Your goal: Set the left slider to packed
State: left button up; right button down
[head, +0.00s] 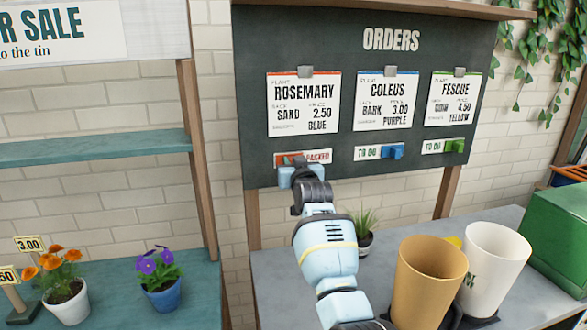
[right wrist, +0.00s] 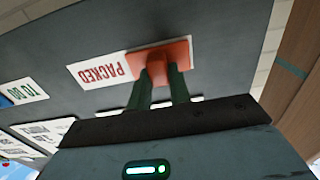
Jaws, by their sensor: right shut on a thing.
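The left slider (head: 288,160) is orange-red and sits at the left end of its label strip under the Rosemary card on the dark orders board. The word PACKED (head: 319,156) shows uncovered to its right. In the right wrist view, where the board appears upside down, the slider (right wrist: 176,54) stands beside the red PACKED lettering (right wrist: 97,73). My right gripper (head: 290,172) is at the slider, its two dark fingers (right wrist: 159,78) shut on the slider's knob. My left gripper is not in view.
The blue slider (head: 393,152) and green slider (head: 454,146) sit at the right of their strips, with TO DO showing. Below the board stand a tan pot (head: 428,285), a white pot (head: 492,265), a small plant (head: 363,235) and a green box (head: 560,240).

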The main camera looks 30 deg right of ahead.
jog(key=shift+a+f, duration=0.2)
jog(key=c, duration=1.3)
grip_release()
jog(key=shift+w+a+r, duration=0.1)
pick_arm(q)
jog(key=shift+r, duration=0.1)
pick_arm(e)
jog(key=shift+r, duration=0.1)
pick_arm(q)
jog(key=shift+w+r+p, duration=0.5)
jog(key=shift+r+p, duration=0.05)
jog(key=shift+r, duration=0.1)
pick_arm(e)
jog(key=shift+v, duration=3.95)
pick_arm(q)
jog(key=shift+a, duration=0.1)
